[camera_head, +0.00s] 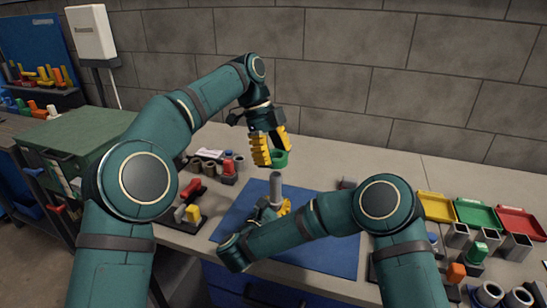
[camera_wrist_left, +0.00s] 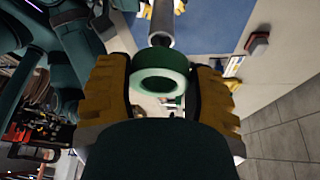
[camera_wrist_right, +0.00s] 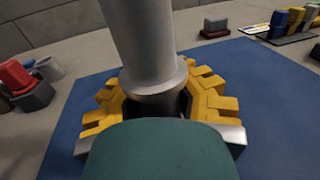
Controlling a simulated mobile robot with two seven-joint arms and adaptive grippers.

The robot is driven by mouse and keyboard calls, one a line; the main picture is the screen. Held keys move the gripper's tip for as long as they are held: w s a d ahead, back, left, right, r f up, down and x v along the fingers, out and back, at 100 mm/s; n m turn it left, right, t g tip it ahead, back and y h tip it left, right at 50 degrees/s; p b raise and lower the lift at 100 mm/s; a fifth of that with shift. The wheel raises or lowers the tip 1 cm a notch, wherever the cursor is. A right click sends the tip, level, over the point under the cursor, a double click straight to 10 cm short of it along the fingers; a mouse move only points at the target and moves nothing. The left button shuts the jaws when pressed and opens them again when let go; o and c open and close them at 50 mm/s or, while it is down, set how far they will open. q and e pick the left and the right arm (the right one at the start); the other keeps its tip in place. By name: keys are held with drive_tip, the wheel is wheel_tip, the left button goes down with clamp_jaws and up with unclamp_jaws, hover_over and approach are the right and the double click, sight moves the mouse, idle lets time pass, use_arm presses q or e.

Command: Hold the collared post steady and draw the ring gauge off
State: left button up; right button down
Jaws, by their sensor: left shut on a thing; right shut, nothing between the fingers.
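The green ring gauge (camera_head: 281,159) is between the yellow fingers of my left gripper (camera_head: 270,150), which is shut on it. In the left wrist view the ring (camera_wrist_left: 160,78) shows its open hole. The grey collared post (camera_head: 276,187) stands upright below the ring, its top clear of it. In the right wrist view the post (camera_wrist_right: 150,40) has a wider collar above a narrower, darker neck. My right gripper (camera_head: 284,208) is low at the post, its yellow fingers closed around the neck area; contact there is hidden. It is shut with nothing gripped.
A blue mat (camera_head: 330,258) lies under the post. Red, green and yellow trays (camera_head: 520,223) and grey holders stand at the right. Loose parts (camera_head: 215,160) stand left of the mat. A block wall (camera_head: 420,80) rises behind the table.

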use_arm(q)
drive_tip(key=shift+r, duration=0.25)
use_arm(e)
drive_tip(key=c, duration=1)
unclamp_jaws()
drive_tip(key=shift+c, duration=0.2)
